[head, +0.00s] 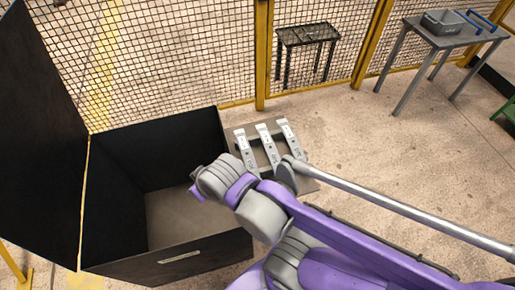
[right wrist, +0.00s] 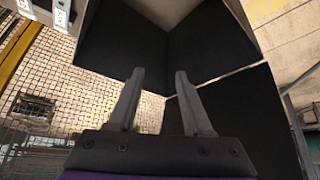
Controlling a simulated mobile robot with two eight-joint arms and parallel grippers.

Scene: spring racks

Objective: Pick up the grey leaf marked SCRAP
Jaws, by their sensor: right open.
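Three grey leaves lie side by side on a low grey rack (head: 308,172) in the head view: a left leaf (head: 246,152), a middle leaf (head: 269,146) and a right leaf (head: 291,140). Each has a white label and dark lettering too small to read, so I cannot tell which says SCRAP. Parts of two leaves show at the top left of the right wrist view (right wrist: 62,14). My right gripper (right wrist: 160,72) is open and empty, with the black box behind its fingers. In the head view my right arm partly covers the rack. My left gripper is not in view.
A large open black box (head: 165,262) with a raised lid (head: 40,130) stands left of the rack. A yellow-framed mesh fence (head: 170,50) runs behind. A small dark table (head: 307,35) and a grey table (head: 440,38) stand farther back. The floor at right is mostly clear.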

